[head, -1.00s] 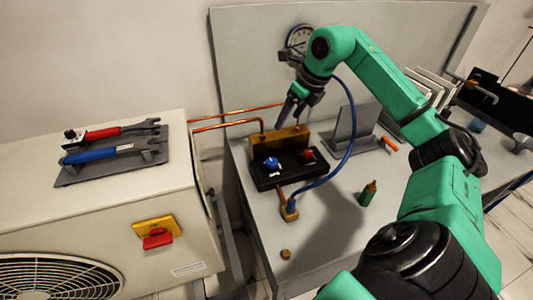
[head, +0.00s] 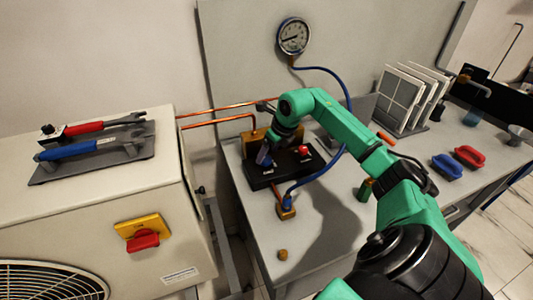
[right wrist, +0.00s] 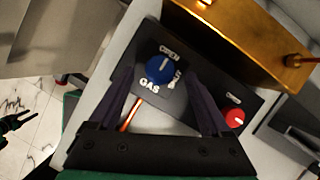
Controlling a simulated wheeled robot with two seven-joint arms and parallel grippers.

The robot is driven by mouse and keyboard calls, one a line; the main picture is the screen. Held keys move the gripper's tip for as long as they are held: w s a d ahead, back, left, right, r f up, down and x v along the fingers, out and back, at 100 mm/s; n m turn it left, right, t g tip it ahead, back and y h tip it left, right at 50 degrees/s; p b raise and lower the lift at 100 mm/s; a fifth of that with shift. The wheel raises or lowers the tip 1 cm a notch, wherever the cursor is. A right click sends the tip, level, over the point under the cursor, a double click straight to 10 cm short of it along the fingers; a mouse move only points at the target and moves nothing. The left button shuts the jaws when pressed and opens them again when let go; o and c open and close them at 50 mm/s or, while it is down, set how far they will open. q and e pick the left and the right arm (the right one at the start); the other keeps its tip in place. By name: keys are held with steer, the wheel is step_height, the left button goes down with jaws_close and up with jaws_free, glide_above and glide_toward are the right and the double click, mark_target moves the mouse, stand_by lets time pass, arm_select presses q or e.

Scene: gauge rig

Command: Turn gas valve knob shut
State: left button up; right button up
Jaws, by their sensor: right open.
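The blue gas knob (right wrist: 160,69) sits on a black panel (right wrist: 188,104) in the right wrist view, above the word GAS. Its white mark points up towards a small label too blurred to read surely; another small label is at its right. My right gripper (right wrist: 160,74) is open, with one finger on each side of the knob; contact is not clear. In the head view my right gripper (head: 266,154) is low over the left part of the panel (head: 284,176) and mostly hides the blue knob. A dark two-pronged shape at the wrist view's left edge may be my left gripper.
A red knob (head: 303,150) is on the same panel, right of my gripper. A brass block (right wrist: 240,35) stands behind. A blue hose (head: 316,176) runs from a brass fitting (head: 286,211) to the gauge (head: 293,36). A green bottle (head: 365,190) stands at the right.

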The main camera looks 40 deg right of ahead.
mark_target(265, 161)
steer(key=shift+x, duration=1.35)
jaws_close()
steer(key=shift+m, duration=0.4)
steer(key=m+h, duration=0.1)
steer(key=m, duration=0.2)
steer(key=shift+a+r+m+h, duration=0.1)
steer(key=shift+m+h, duration=0.3)
steer(key=m, duration=0.2)
steer(key=m+h, duration=0.1)
steer(key=m, duration=0.1)
steer(key=shift+w+a+g+h, duration=0.1)
steer(key=shift+w+g+h, duration=0.05)
steer(key=shift+g+h, duration=0.2)
steer(key=m+g+h+b, duration=0.1)
steer(key=m, duration=0.4)
steer(key=shift+a, duration=0.1)
steer(key=m+g, duration=0.1)
steer(key=m, duration=0.1)
steer(key=m+g, duration=0.1)
steer(key=m, duration=0.1)
steer(key=shift+w+h, duration=0.15)
steer(key=shift+h, duration=0.2)
steer(key=shift+m, duration=0.3)
